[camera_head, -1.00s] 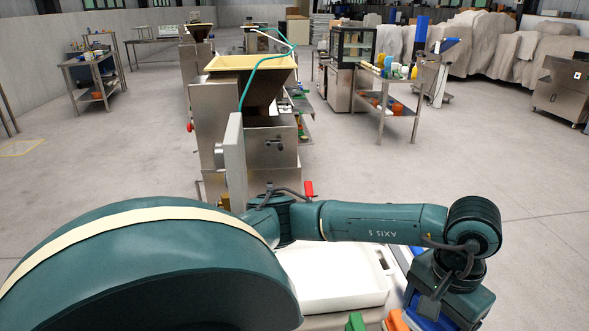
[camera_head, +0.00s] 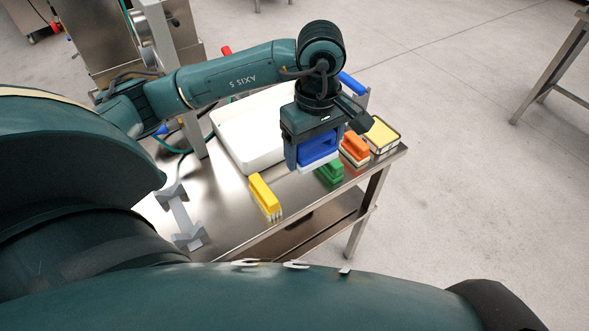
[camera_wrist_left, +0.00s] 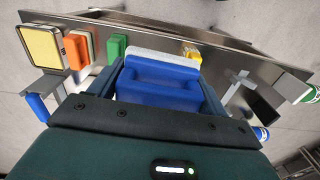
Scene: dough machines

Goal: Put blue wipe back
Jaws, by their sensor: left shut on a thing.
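The blue wipe (camera_head: 317,148) is a blue block with a handle and a pale base. My left gripper (camera_head: 318,163) is shut on it, with one finger on each side, above the steel table (camera_head: 232,222). In the left wrist view the blue wipe (camera_wrist_left: 160,82) sits between the two fingers. A green wipe (camera_head: 330,173) and an orange wipe (camera_head: 355,149) stand on the table just right of the gripper. A yellow wipe (camera_head: 265,195) stands apart to the left, near the front edge. My right gripper is not in view.
A white tray (camera_head: 248,133) lies behind the gripper. A yellow-topped box (camera_head: 382,134) stands at the table's right corner. A grey stand (camera_head: 180,215) is at the left. Bare table shows between the yellow and green wipes. A steel machine (camera_head: 110,40) stands behind.

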